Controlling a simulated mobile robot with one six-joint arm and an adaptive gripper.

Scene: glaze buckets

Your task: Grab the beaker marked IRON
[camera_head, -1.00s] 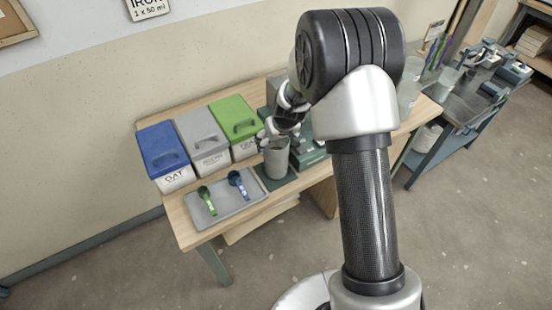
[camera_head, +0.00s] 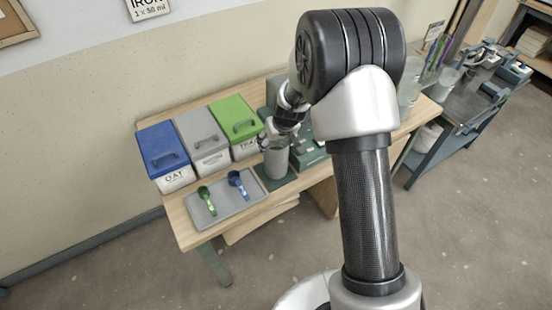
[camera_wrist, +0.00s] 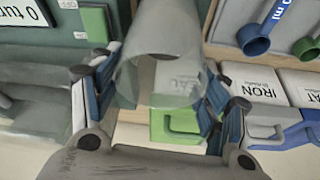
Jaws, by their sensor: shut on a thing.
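A grey translucent beaker (camera_head: 277,160) stands upright on a dark green mat (camera_head: 270,183) on the wooden table. My gripper (camera_head: 281,141) is at its upper part, reaching from above and behind. In the wrist view the beaker (camera_wrist: 165,45) fills the middle between the two blue-padded fingers of my gripper (camera_wrist: 163,90), which is shut on it. I cannot read a mark on the beaker. The word IRON shows on the front of a grey-lidded bin (camera_wrist: 264,92) in the wrist view.
Blue (camera_head: 163,153), grey (camera_head: 203,140) and green-lidded (camera_head: 235,122) bins stand left of the beaker. A grey tray (camera_head: 226,208) with a green scoop (camera_head: 207,200) and a blue scoop (camera_head: 237,182) lies close in front. A green device (camera_head: 311,153) stands at the right.

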